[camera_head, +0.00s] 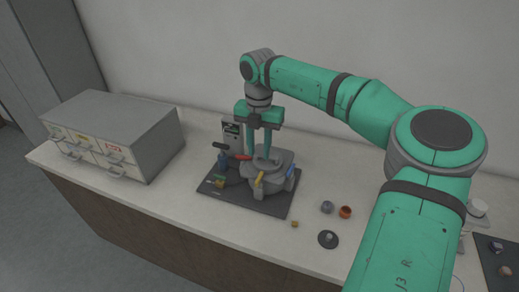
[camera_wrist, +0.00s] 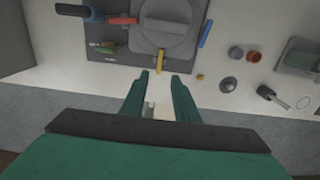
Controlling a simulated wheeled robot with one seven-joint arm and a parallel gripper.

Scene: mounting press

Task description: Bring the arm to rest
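My gripper (camera_head: 262,153) points down above the front of the mounting press in the head view. In the wrist view my gripper's two green fingers (camera_wrist: 160,76) are apart, with nothing held between them. The mounting press (camera_head: 270,162) is a grey round machine with red, yellow and blue handles, standing on a dark base plate (camera_head: 240,198). My gripper hides part of it in the head view. Its round grey top also shows in the wrist view (camera_wrist: 170,22). My arm reaches in from the right, bent over the bench.
A grey drawer cabinet (camera_head: 120,128) stands at the left. Right of the press lie a grey ring (camera_head: 327,207), an orange ring (camera_head: 345,212), a dark round piece (camera_head: 328,239) and a small brass piece (camera_head: 295,224). A dark mat (camera_head: 496,250) is at the far right. The bench's front strip is mostly clear.

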